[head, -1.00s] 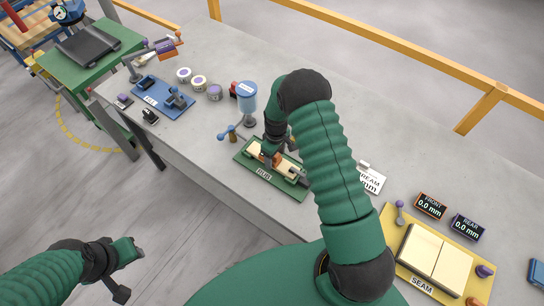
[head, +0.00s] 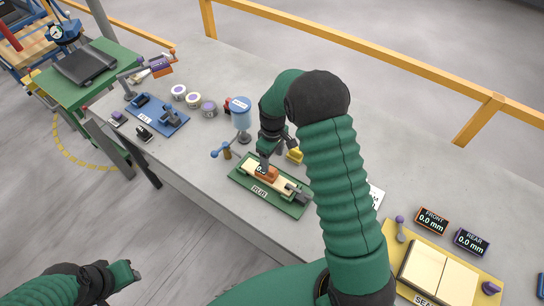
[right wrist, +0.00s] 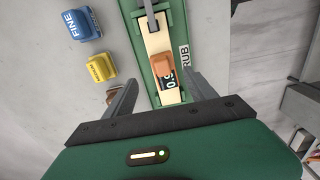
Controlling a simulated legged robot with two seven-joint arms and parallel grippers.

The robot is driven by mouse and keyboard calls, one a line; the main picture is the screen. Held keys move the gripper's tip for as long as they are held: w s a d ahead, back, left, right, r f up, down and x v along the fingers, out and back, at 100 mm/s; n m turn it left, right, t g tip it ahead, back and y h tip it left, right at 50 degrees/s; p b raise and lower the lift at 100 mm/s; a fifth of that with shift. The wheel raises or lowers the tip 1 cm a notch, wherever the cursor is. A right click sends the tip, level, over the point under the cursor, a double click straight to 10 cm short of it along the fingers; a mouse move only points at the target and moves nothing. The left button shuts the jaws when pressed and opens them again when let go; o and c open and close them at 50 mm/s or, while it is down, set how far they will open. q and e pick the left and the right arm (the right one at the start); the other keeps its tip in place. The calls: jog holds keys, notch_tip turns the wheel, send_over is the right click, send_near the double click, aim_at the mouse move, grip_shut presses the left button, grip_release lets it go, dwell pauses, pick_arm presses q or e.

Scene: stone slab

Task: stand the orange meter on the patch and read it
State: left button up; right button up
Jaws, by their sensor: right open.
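The orange meter (head: 266,172) stands on the cream strip (head: 252,167) of the green RUB board (head: 290,207). In the right wrist view the meter (right wrist: 163,65) has a dark display whose digits look like "0.9", partly cut off. I cannot tell the patch's outline from the strip. My right gripper (head: 279,153) is open above the board; in the wrist view its fingers (right wrist: 163,95) are spread on either side of the board's near end, apart from the meter.
A yellow block (right wrist: 101,67) and a blue FINE block (right wrist: 82,24) stand beside the board. A blue cup on a stand (head: 240,112) is behind it. FRONT (head: 432,220) and REAR (head: 471,242) displays read 0.0 mm near the yellow SEAM board (head: 392,240).

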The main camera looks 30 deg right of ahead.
aim_at(271, 170)
jog(key=s+a+r+m+t, duration=0.2)
jog(key=s+a+r+m, duration=0.1)
jog(key=s+a+r, duration=0.65)
jog(key=s+a+m, duration=0.1)
jog(key=s+a, duration=0.2)
jog(key=s, duration=0.4)
pick_arm(q)
jog(key=s+b+x, duration=0.1)
jog(key=b+x, duration=0.5)
jog(key=shift+s+a+f, duration=0.2)
jog(key=shift+a+f, duration=0.2)
jog(key=shift+f, duration=0.1)
pick_arm(e)
notch_tip(271, 170, down, 6)
jog(key=shift+w+t, duration=0.3)
pick_arm(q)
jog(key=shift+d, duration=0.3)
pick_arm(e)
jog(key=shift+d+f, duration=0.15)
jog(key=shift+d, duration=0.2)
